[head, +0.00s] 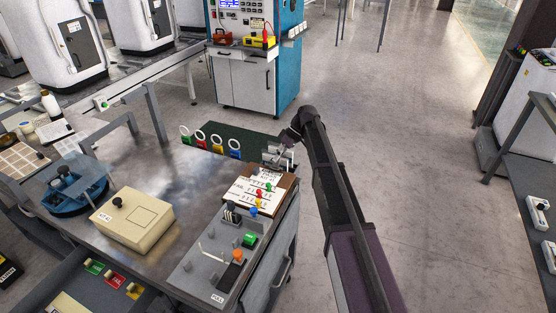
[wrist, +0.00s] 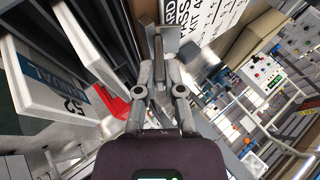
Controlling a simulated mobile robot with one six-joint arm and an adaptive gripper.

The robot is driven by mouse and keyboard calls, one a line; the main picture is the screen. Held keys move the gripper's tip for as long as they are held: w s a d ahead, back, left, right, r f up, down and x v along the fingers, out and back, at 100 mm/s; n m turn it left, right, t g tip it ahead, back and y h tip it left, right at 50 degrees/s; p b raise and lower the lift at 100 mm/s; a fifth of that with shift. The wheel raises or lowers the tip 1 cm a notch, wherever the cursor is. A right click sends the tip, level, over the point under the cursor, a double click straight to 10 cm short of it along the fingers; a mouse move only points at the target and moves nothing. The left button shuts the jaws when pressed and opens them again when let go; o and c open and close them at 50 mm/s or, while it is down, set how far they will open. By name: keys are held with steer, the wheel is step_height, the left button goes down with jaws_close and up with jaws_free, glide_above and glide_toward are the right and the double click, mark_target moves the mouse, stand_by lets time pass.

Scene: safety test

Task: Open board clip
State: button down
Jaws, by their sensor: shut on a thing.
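The board (head: 286,181) is brown with a white printed sheet (head: 248,190) on it and lies on the far right corner of the metal workbench. Its grey metal clip (head: 271,157) is at the far end of the board. My gripper (head: 287,146) is at the clip, reaching in from the right. In the wrist view the fingers of my gripper (wrist: 160,62) are close together on the grey clip (wrist: 184,50), beside the brown board edge (wrist: 145,12) and the printed sheet (wrist: 212,20). The fingertips partly hide the clip, so its exact opening cannot be told.
A grey panel with coloured knobs (head: 215,262) lies in front of the board. A beige box (head: 132,217) and a blue round fixture (head: 75,190) stand to the left. A green rack with coloured tags (head: 240,137) is behind the bench edge.

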steer(key=shift+s, duration=0.1)
steer(key=c, duration=0.8)
jaws_free()
steer(key=shift+o, duration=0.2)
steer(key=shift+r+p, duration=0.1)
steer(key=shift+p, duration=0.2)
